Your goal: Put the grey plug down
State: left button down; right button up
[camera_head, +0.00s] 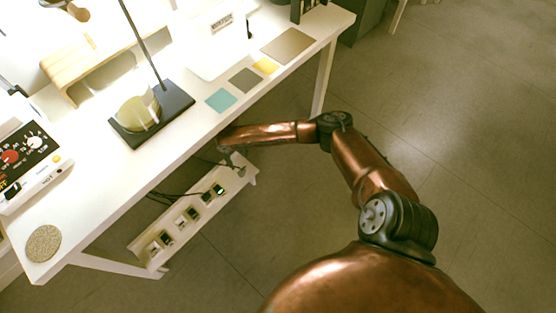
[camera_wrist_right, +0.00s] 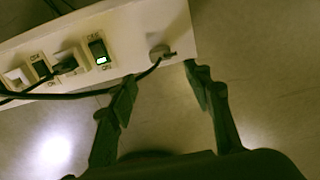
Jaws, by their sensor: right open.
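A small grey plug (camera_wrist_right: 160,52) rests on the bare end of the white power strip (camera_wrist_right: 140,22), with a dark cable running left from it. The strip also shows in the head view (camera_head: 248,173), below the table edge. My right gripper (camera_wrist_right: 162,82) is open, its fingers apart just in front of the strip's end, with nothing between the tips. The plug looks close to the fingertips but apart from them. In the head view the right arm reaches to the table edge, and its gripper is hard to make out. My left gripper is not in view.
The strip has several switched sockets, one switch (camera_wrist_right: 98,50) lit green. Dark cables cross it. The floor at right is clear.

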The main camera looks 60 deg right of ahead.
jog(key=s+a+f+m+y, duration=0.2)
jog(key=s+a+f+m, duration=0.3)
jog(key=s+a+f, duration=0.9)
jog(key=s+a+m+y, duration=0.2)
jog(key=s+a+m, duration=0.65)
jog(key=s, duration=0.55)
jog(key=s+a+r+m+t, duration=0.2)
jog(key=s+a+r+m, duration=0.15)
jog(key=s+m, duration=0.6)
jog(key=s+d+r+m+t+h, duration=0.1)
jog(key=s+d+r+m, duration=0.3)
jog(key=m, duration=0.5)
jog(key=shift+s+d+r+m+t, duration=0.25)
jog(key=shift+s+r+m+t, duration=0.15)
jog(key=shift+s, duration=0.25)
